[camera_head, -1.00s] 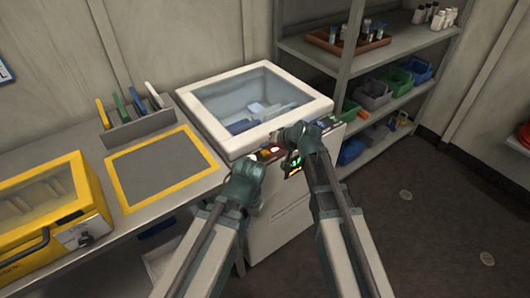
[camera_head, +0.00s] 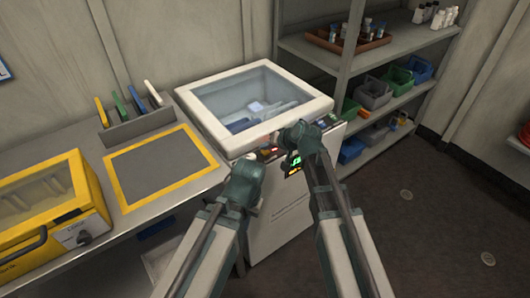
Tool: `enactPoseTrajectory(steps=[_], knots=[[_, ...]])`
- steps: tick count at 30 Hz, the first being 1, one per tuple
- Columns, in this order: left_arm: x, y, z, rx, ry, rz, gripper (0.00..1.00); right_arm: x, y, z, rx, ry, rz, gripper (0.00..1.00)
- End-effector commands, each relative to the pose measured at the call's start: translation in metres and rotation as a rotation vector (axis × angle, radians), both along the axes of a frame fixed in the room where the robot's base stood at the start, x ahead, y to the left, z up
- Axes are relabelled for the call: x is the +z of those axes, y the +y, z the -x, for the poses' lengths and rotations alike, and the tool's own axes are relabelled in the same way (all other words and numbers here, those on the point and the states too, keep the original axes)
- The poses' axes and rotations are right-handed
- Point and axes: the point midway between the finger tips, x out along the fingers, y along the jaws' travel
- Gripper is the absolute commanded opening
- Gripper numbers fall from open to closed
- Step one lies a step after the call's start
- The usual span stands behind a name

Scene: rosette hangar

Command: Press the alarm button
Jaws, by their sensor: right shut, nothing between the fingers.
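A white chest unit with a glass lid (camera_head: 203,118) stands at the centre. Its front edge carries a control panel with a small red-lit part (camera_head: 275,150) and a green-lit display (camera_head: 294,163). I cannot make out which part is the alarm button; my arms cover much of the panel. My right gripper (camera_head: 276,139) is shut and empty at the panel, above the red-lit part; whether it touches is unclear. My left arm's wrist (camera_head: 246,172) is just left of the display, over the panel's left end. Its fingers are hidden behind the wrist.
A workbench on the left bears a yellow-framed mat (camera_head: 160,168), a rack of coloured upright pieces (camera_head: 138,126) and a yellow case (camera_head: 45,215). A grey shelf unit (camera_head: 305,50) with bins stands at the right.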

Motion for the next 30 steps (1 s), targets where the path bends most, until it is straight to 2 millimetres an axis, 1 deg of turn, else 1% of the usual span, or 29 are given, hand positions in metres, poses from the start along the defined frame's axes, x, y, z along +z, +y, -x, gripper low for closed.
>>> enactPoseTrajectory(steps=[11, 30], knots=[[-0.0003, 0.0000, 0.0000, 0.000, 0.000, 0.000, 0.00, -0.0003, 0.0000, 0.0000, 0.000, 0.000, 0.000, 0.00], [-0.0077, 0.0000, -0.0001, 0.000, 0.000, 0.000, 0.00, -0.0078, 0.0000, 0.0001, 0.000, 0.000, 0.000, 0.00]])
